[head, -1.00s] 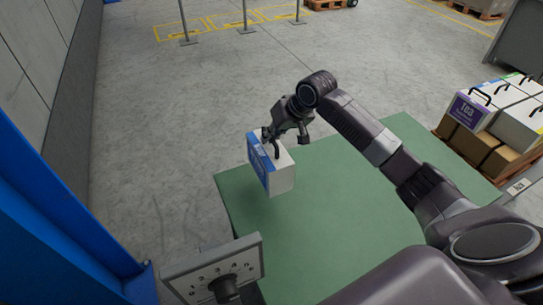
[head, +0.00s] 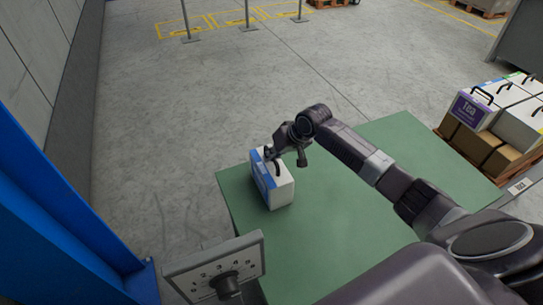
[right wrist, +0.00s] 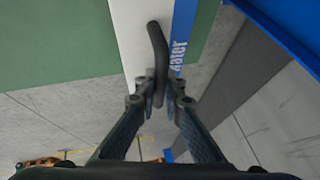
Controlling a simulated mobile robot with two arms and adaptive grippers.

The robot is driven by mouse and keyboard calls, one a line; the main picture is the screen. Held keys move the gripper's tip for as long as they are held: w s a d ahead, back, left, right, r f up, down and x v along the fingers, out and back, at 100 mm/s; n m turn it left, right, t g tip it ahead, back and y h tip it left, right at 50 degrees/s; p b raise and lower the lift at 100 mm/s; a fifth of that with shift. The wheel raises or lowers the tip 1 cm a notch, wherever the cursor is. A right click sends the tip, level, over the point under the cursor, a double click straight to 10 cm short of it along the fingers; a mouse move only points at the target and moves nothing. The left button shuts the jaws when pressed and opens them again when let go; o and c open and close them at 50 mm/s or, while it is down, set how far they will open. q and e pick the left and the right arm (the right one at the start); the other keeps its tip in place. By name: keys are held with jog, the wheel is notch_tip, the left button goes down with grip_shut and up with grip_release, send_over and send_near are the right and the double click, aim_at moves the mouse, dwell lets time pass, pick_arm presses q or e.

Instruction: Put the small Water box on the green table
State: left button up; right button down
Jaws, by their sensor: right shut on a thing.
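The small Water box (head: 281,191) is white with a blue label side and a dark handle on top. In the head view it is upright at the far left part of the green table (head: 330,225), with its base at the table top; I cannot tell if it bears fully on it. My right gripper (head: 277,160) is shut on the box's handle. In the right wrist view the fingers (right wrist: 160,98) close around the dark handle, and the letters "ater" show on the blue strip of the box (right wrist: 183,35). My left gripper is not in view.
A grey panel with a numbered dial (head: 215,270) stands at the table's near left corner. A blue post (head: 60,220) rises at the left. At the right, a pallet holds brown cartons and white boxes, including a purple Tea box (head: 474,112). Most of the table top is clear.

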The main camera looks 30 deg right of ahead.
jog(key=c, duration=2)
grip_release()
jog(key=shift+c, duration=0.2)
jog(key=v, duration=1.2)
jog(key=shift+a, duration=0.1)
